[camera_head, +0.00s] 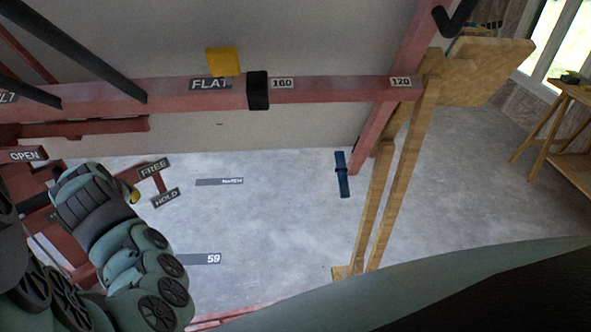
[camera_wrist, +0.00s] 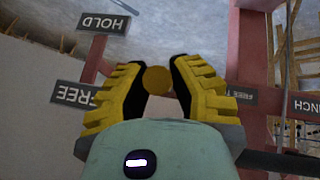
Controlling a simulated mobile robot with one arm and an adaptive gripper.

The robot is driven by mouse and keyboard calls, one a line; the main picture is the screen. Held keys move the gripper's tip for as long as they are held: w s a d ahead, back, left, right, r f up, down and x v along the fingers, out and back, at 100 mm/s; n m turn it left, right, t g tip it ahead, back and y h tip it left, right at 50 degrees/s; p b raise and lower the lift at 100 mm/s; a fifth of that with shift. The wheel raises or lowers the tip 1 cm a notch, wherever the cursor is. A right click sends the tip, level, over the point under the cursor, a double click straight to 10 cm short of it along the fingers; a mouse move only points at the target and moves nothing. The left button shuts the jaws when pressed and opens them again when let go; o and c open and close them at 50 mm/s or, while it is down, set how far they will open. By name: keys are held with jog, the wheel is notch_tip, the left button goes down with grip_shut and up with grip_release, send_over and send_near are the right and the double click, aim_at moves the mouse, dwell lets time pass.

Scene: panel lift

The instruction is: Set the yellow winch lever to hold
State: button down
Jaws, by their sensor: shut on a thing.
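The yellow winch lever shows in the wrist view as a round yellow knob (camera_wrist: 156,80), end on. My gripper (camera_wrist: 155,82) is shut on it, with a yellow-and-black finger on each side. The FREE label (camera_wrist: 75,95) is just left of the gripper, and the HOLD label (camera_wrist: 105,23) is farther up. In the head view my gripper (camera_head: 130,191) is beside the FREE label (camera_head: 154,168) and the HOLD label (camera_head: 166,198). My arm hides most of the lever there, so its exact setting cannot be told.
A wooden frame (camera_head: 375,200) stands right of centre. A blue piece (camera_head: 342,175) is near the red post. Open floor (camera_head: 280,210) lies between.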

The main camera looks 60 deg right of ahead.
notch_tip(320, 180, down, 8)
jog(key=m+t+h+b, duration=0.1)
jog(key=t+b, duration=0.6)
jog(key=b, duration=0.7)
jog(key=shift+w+d+r+h+b, duration=0.2)
jog(key=shift+w+h+b, duration=0.1)
jog(key=shift+h, duration=0.4)
jog(key=shift+a, duration=0.1)
jog(key=c, duration=0.8)
grip_release()
jog(key=shift+w+r, duration=0.1)
jog(key=v, duration=0.7)
jog(key=shift+s, duration=0.35)
